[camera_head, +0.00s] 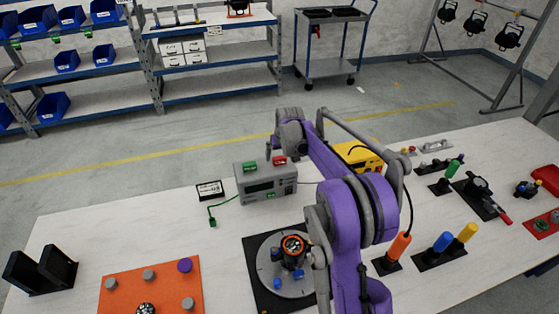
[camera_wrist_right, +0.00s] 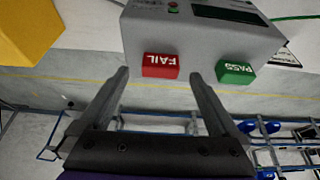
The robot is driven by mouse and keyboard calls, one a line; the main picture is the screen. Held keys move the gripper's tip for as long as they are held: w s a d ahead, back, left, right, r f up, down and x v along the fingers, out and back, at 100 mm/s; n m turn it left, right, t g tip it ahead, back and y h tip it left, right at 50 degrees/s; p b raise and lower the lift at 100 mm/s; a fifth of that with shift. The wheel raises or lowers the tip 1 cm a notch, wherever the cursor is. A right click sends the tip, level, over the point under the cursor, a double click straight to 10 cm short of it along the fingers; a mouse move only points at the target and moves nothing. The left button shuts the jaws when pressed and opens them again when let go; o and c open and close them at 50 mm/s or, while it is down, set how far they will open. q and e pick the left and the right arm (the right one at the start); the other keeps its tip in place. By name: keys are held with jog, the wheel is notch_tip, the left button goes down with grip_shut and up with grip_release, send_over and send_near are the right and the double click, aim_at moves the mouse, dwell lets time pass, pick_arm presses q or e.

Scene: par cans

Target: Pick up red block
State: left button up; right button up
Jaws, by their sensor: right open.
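The red block (camera_head: 279,161), marked FAIL, sits on top of a grey box-shaped device (camera_head: 262,186), beside a green block (camera_head: 249,167) marked PASS. In the right wrist view, upside down, the red block (camera_wrist_right: 161,65) shows between the open fingertips of my right gripper (camera_wrist_right: 159,76). The gripper is empty, and the block appears beyond its fingers. The green block (camera_wrist_right: 235,72) lies outside the right-hand finger. In the head view my purple right arm reaches over the table and its fingers are hard to make out. My left gripper is not in view.
A yellow case (camera_head: 358,156) stands right of the device. A round dial fixture (camera_head: 270,284) on a black plate is in front. Coloured-handled tools, including an orange one (camera_head: 398,248), stand to the right. Table space left of the device is mostly clear.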

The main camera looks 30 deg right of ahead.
jog(key=shift+x, duration=0.9)
jog(key=shift+r, duration=0.1)
jog(key=shift+c, duration=0.4)
jog(key=c, duration=1.3)
jog(key=shift+c, duration=0.2)
